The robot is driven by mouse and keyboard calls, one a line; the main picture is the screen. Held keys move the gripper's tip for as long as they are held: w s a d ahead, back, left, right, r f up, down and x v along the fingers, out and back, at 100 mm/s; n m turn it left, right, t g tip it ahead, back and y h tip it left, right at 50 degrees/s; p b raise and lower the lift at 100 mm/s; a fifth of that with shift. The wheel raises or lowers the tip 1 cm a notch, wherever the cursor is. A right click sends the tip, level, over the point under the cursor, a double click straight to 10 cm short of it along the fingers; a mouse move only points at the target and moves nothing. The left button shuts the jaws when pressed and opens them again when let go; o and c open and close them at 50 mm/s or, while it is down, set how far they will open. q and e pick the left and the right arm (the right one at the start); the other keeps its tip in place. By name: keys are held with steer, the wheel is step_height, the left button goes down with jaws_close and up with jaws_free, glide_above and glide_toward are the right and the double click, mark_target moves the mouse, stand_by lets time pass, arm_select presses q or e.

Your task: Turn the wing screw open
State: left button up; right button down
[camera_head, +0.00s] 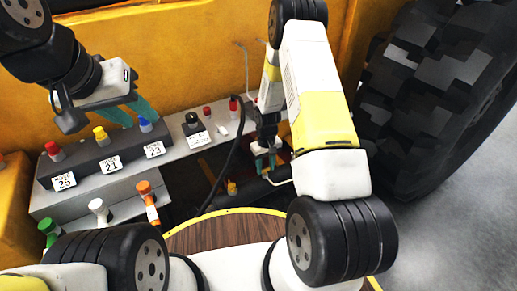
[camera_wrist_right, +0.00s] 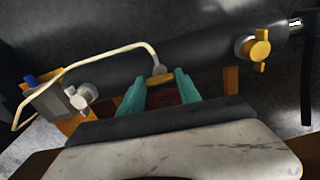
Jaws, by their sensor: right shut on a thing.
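A yellow wing screw (camera_wrist_right: 260,47) sits on the dark cylinder, to the right in the right wrist view; in the head view a yellow piece (camera_head: 232,187) shows low near the cylinder. My right gripper (camera_wrist_right: 160,82) has its teal fingers at the cylinder, left of that wing screw and apart from it. The fingers are shut on a small yellow-orange fitting (camera_wrist_right: 158,72), where a cream hose ends; a dark red patch shows between them. In the head view my right gripper (camera_head: 268,158) is partly hidden by its arm. My left gripper (camera_head: 132,112) hangs open and empty above the switch panel.
The dark cylinder (camera_wrist_right: 205,45) crosses the recess. The switch box (camera_head: 90,165) has several coloured knobs and number labels. A large tyre (camera_head: 430,90) stands at right.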

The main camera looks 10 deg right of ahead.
steer(key=shift+n, duration=0.3)
steer(key=c, duration=0.8)
jaws_free()
steer(key=shift+c, duration=0.2)
steer(key=shift+r, duration=0.1)
step_height(320, 180, up, 8)
steer(key=shift+f, duration=0.2)
